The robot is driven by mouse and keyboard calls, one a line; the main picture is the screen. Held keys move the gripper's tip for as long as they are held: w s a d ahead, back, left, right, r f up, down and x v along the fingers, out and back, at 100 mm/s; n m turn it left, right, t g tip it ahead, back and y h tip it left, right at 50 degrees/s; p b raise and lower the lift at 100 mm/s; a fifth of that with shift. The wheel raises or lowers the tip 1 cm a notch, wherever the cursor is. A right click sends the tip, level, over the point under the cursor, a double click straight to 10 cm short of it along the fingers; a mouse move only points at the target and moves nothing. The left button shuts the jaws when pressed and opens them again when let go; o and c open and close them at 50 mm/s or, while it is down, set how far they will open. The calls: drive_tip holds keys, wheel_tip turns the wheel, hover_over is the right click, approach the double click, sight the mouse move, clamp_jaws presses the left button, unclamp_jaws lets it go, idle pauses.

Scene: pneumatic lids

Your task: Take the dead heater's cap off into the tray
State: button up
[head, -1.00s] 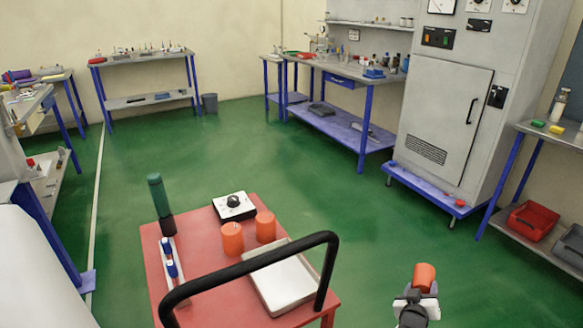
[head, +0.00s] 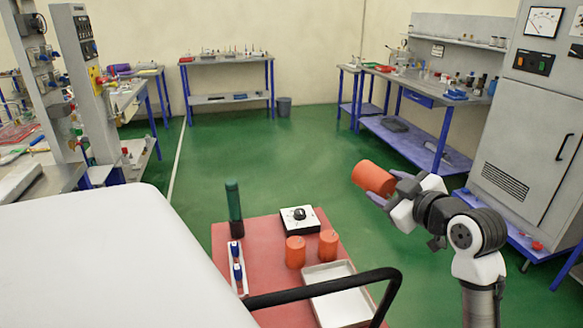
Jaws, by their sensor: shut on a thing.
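My gripper (head: 392,195) is shut on an orange cylindrical cap (head: 372,178). It holds the cap tilted on its side, in the air to the right of the red cart. A pale shallow tray (head: 322,272) lies on the cart's right part, below and left of the held cap. The tray looks empty where it shows; a black handle bar crosses in front of it. Two similar orange cylinders, a left one (head: 295,252) and a right one (head: 328,244), stand upright on the cart behind the tray. I cannot tell which thing is the dead heater.
The red cart (head: 262,290) also carries a green-topped cylinder (head: 233,205), a white box with a black knob (head: 300,219) and a rack with blue-capped vials (head: 237,262). Its black handle (head: 290,295) rises at the front. A grey cabinet (head: 520,140) stands right. Green floor is clear behind the cart.

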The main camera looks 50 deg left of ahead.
drive_tip(key=s+a+r+n+g, duration=0.1)
drive_tip(key=s+g, duration=0.1)
drive_tip(key=s, duration=0.3)
drive_tip(key=f+b, duration=0.1)
drive_tip(key=f, duration=0.1)
drive_tip(key=f+b, duration=0.2)
drive_tip(key=f, duration=0.1)
drive_tip(key=shift+w+f+b, duration=0.2)
drive_tip(key=shift+f+b, duration=0.1)
drive_tip(key=shift+f, duration=0.05)
drive_tip(key=o, duration=1.1)
drive_tip(key=b+v, duration=0.2)
drive_tip(key=v, duration=0.5)
drive_tip(key=b+v, duration=0.2)
drive_tip(key=v, duration=0.4)
drive_tip(key=shift+d+f, duration=0.1)
drive_tip(key=shift+d, duration=0.35)
